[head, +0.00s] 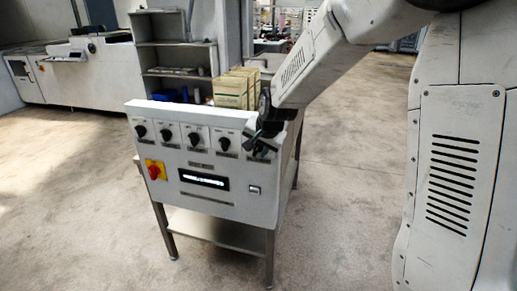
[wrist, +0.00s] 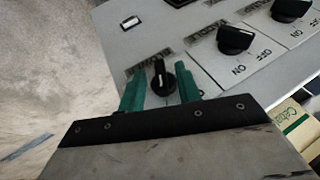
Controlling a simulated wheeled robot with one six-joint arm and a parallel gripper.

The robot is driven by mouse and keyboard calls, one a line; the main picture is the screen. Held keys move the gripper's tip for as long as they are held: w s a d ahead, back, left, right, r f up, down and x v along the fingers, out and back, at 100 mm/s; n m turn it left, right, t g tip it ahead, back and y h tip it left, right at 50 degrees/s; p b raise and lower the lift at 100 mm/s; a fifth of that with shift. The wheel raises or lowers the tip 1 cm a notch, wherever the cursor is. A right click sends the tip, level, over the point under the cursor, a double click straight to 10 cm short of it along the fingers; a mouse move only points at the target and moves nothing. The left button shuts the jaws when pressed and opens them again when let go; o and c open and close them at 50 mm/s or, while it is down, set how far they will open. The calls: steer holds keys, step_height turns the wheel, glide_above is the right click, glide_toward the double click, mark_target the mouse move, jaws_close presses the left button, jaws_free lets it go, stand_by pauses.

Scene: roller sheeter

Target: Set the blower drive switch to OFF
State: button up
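A pale control panel (head: 235,205) carries a row of black rotary switches. My gripper (head: 262,143) is at the rightmost switch of this row, partly covering it. In the wrist view, my gripper (wrist: 160,84) has its two green fingers apart, one on each side of a black rotary switch (wrist: 161,80). The switch's white pointer line stands nearly upright in that picture. I cannot tell whether the fingers touch the knob.
A neighbouring switch (wrist: 235,40), with ON and OFF marks, sits close to the right. A red knob on a yellow plate (head: 154,170) and a dark display slot (head: 204,180) are lower on the panel. Boxes (head: 232,90) stand behind it. The floor at left is clear.

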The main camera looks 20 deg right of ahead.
steer(key=shift+w+f, duration=0.1)
steer(key=shift+f, duration=0.1)
jaws_close()
steer(key=shift+d, duration=0.1)
